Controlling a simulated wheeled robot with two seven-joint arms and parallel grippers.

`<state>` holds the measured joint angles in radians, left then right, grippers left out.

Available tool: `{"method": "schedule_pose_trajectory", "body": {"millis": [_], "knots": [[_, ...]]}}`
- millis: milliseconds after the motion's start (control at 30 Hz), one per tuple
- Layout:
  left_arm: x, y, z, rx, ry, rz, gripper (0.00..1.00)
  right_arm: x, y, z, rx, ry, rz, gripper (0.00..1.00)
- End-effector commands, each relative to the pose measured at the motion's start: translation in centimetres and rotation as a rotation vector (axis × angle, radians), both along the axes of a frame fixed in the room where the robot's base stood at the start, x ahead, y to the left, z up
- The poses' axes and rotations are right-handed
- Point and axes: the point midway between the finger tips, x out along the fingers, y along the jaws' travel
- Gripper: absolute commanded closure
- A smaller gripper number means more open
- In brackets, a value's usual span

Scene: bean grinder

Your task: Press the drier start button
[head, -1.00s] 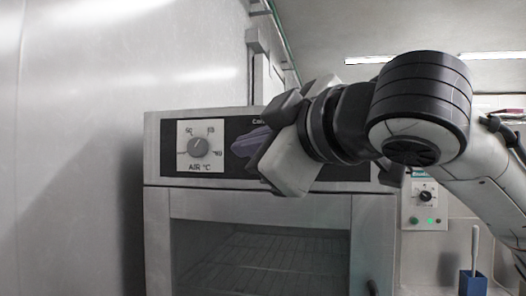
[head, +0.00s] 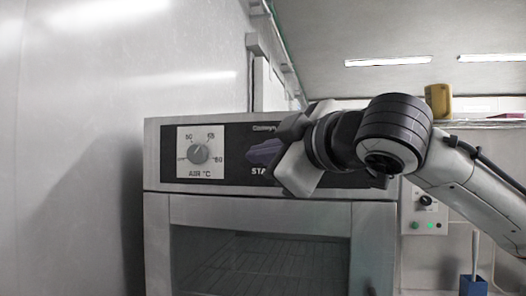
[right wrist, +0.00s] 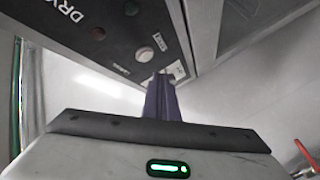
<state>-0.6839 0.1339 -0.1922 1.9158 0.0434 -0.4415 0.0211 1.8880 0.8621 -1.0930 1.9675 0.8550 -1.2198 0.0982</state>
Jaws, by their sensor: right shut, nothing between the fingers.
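The drier (head: 157,215) is a grey cabinet with a dark control panel. A label beginning "STA" shows on it in the head view, partly covered by my right gripper (head: 262,152). The start button is hidden there. In the right wrist view a pale round button (right wrist: 144,54), beside small white lettering, appears to be the start button. My right gripper's purple fingers (right wrist: 160,80) are shut and empty, with tips close to this button in the picture. I cannot tell whether they touch the panel. My left gripper is not in view.
A temperature dial (head: 198,153) is left of the gripper. A metal wall (head: 70,150) stands left of the drier. A small control box (head: 424,213) and a blue holder (head: 473,286) are at right.

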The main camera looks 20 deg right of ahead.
Motion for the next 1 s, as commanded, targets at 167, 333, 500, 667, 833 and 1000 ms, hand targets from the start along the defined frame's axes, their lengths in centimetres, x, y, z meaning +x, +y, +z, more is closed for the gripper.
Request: {"method": "schedule_pose_trajectory", "body": {"millis": [167,333,500,667,833,1000], "knots": [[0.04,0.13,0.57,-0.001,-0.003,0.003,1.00,1.11,-0.80,0.15,0.000,-0.001,-0.002,1.00],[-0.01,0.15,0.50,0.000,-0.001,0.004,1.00,1.39,-0.98,0.08,-0.001,-0.002,0.000,1.00],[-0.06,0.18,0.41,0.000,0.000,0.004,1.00,1.39,-0.98,0.06,-0.001,-0.002,0.000,1.00],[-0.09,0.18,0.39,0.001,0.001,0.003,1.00,1.37,-0.96,0.07,-0.001,-0.002,0.000,1.00],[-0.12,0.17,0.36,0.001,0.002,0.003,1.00,1.36,-0.96,0.08,-0.001,-0.002,0.000,1.00],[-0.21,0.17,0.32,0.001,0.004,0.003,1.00,1.36,-0.95,0.08,-0.001,-0.002,0.000,1.00]]}}
